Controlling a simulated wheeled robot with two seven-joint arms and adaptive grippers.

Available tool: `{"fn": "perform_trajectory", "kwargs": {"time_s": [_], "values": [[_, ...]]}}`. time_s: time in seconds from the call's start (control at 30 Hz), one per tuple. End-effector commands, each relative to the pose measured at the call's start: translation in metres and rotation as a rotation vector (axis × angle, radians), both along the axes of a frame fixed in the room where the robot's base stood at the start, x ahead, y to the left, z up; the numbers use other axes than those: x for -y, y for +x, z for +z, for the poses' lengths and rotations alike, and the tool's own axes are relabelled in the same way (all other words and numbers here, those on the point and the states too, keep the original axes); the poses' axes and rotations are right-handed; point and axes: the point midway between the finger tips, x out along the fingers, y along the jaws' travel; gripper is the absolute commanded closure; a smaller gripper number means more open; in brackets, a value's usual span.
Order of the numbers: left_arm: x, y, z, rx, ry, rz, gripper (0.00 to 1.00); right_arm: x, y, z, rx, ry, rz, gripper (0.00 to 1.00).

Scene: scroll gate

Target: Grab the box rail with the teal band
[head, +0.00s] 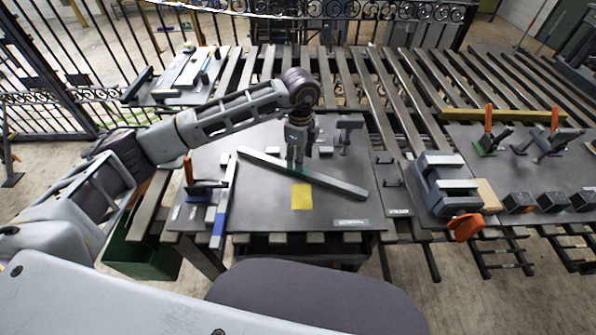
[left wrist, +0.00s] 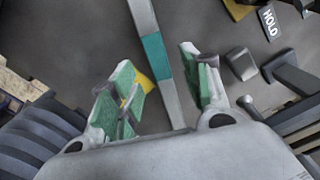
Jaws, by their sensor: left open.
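The grey box rail (head: 340,187) lies diagonally on the dark table plate in the head view. In the left wrist view its teal band (left wrist: 154,55) is clear, and the rail runs between my finger pads. My left gripper (head: 297,163) points down over the middle of the rail and hides part of it. In the left wrist view the left gripper (left wrist: 158,75) is open, with green pads on either side of the rail and gaps to both. I cannot tell whether the fingertips reach down beside it. My right gripper is not in view.
A rail with a blue band (head: 218,228) and an orange-handled clamp (head: 203,188) lie to the left. A yellow square (head: 302,197) is just in front of the rail. A dark clamp (head: 346,130) stands behind it. A large grey C-clamp (head: 430,180) sits to the right.

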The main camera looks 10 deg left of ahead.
Motion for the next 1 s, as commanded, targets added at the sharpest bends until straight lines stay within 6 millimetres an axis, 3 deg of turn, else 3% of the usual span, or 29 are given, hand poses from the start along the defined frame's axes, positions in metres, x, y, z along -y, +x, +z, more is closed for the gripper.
{"fn": "perform_trajectory", "kwargs": {"time_s": [0.17,0.4,0.63,1.0], "values": [[-0.001,0.000,-0.004,-0.001,0.000,0.001,0.53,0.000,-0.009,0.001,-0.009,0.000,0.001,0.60],[-0.005,-0.002,-0.026,-0.003,0.002,0.001,0.53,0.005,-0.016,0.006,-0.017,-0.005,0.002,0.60],[-0.005,-0.001,-0.048,0.000,0.000,0.000,0.53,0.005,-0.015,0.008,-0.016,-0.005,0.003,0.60],[-0.005,-0.001,-0.052,0.000,0.000,0.000,0.53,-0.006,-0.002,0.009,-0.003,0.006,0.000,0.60]]}}
